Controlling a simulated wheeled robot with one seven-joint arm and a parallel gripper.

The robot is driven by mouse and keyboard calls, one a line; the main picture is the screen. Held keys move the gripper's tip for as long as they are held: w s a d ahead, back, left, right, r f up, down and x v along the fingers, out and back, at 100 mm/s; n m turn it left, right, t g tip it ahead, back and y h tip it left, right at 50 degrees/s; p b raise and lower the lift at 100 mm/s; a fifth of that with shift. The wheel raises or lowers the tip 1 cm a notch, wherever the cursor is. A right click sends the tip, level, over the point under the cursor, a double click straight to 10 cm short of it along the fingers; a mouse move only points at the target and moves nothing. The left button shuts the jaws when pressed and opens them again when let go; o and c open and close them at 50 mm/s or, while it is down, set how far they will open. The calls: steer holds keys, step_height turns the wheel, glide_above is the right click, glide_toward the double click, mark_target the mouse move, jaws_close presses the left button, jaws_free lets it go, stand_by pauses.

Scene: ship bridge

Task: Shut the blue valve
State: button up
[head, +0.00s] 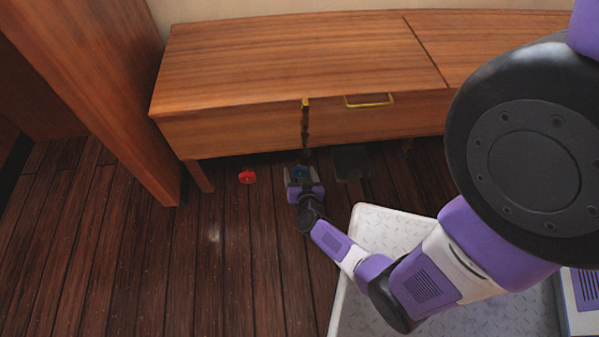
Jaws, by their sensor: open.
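The blue valve (299,171) shows as a small blue patch low by the floor, in front of the wooden cabinet. My gripper (300,174) is right at it, with its fingers on either side in the picture. My gripper is open. My wrist and gripper body cover part of the valve, so I cannot tell whether the fingers touch it or how its handle is turned.
A red valve (247,177) is to the left of my gripper, low by the floor. A dark box-like thing (351,163) is to the right under the cabinet (290,60). A wooden post (110,110) stands at left; floor there is clear.

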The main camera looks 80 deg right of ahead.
mark_target(300, 174)
steer(key=p+v, duration=0.3)
steer(key=v, duration=0.3)
steer(key=shift+a+r, duration=0.15)
steer(key=shift+r, duration=0.1)
steer(key=shift+s+a+p, duration=0.2)
steer(key=shift+a+p, duration=0.1)
steer(key=shift+a, duration=0.15)
